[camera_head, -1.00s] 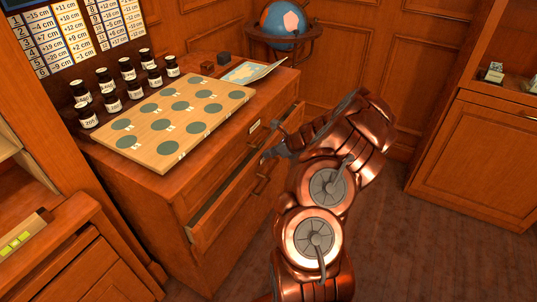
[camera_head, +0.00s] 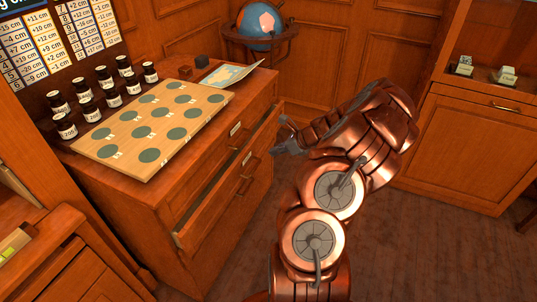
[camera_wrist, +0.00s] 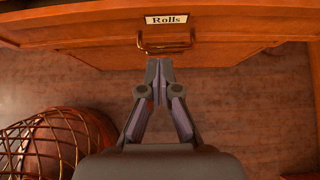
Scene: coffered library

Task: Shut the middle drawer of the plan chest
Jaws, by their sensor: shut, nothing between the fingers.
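The wooden plan chest (camera_head: 150,212) stands left of my arm in the head view. Its middle drawer (camera_head: 207,222) is partly open, with a dark gap behind its front. The drawer has a brass handle (camera_head: 245,184). My gripper (camera_head: 282,138) is shut and empty, to the right of the drawer front. In the wrist view, the shut fingertips (camera_wrist: 159,66) are just below a brass handle (camera_wrist: 166,46) in the picture, under a "Rolls" label (camera_wrist: 167,19) on a wooden front (camera_wrist: 100,42). I cannot tell whether they touch it.
A wooden board (camera_head: 120,160) with dark discs and several labelled jars (camera_head: 66,126) sit on the chest top. A globe (camera_head: 262,22) stands behind the chest. A wire basket (camera_wrist: 55,145) is on the floor at lower left. Carpet (camera_head: 420,240) is clear right of my arm.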

